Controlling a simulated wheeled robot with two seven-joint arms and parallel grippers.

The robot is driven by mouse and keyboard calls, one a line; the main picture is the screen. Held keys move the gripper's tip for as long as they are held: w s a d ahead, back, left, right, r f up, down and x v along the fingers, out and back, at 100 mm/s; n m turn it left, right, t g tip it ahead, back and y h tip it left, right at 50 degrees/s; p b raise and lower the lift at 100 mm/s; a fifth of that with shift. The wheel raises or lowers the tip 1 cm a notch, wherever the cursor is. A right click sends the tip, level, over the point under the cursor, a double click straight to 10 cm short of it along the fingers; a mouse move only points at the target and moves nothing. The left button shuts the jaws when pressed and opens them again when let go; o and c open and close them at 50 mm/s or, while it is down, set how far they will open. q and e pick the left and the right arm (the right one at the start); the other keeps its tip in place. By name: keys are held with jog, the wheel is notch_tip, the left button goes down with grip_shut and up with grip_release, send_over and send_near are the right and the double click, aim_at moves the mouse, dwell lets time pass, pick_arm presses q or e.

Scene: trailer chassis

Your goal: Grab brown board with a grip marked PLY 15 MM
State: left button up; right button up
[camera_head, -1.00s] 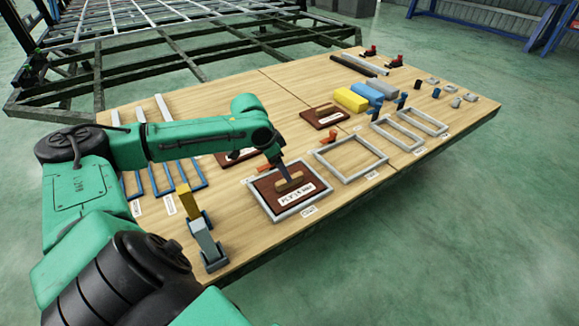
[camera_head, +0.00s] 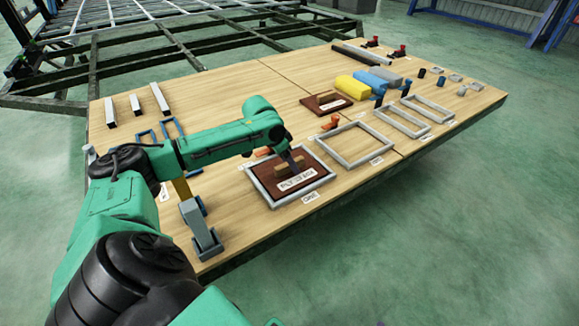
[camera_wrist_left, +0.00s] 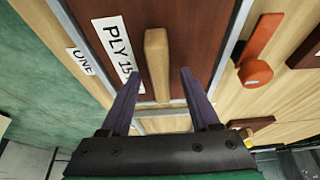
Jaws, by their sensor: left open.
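The brown board (camera_head: 268,187) lies inside a grey rectangular frame (camera_head: 305,197) on the wooden table. Its white label reads PLY 15 MM, and a light wooden grip (camera_head: 289,171) stands up from its middle. My left gripper (camera_head: 297,163) is right at the grip and partly hides it. In the left wrist view, the open fingers (camera_wrist_left: 161,72) show one on each side of the near end of the grip (camera_wrist_left: 157,55). I see no finger pressed on it. The label (camera_wrist_left: 115,45) is left of the grip, partly covered by a finger. My right gripper is out of view.
Another brown board (camera_head: 326,103) lies farther back. An orange-red piece (camera_head: 331,123) stands beside an empty grey frame (camera_head: 353,144) to the right. A grey clamp-like stand (camera_head: 203,228) is near the front left. Yellow (camera_head: 351,88) and blue blocks lie behind.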

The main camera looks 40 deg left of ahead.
pick_arm(q)
jog(key=shift+w+f, duration=0.2)
jog(key=shift+f, duration=0.2)
jog(key=shift+r, duration=0.1)
jog(key=shift+p, duration=0.5)
grip_shut()
jog(key=shift+s, duration=0.1)
dwell(1.0)
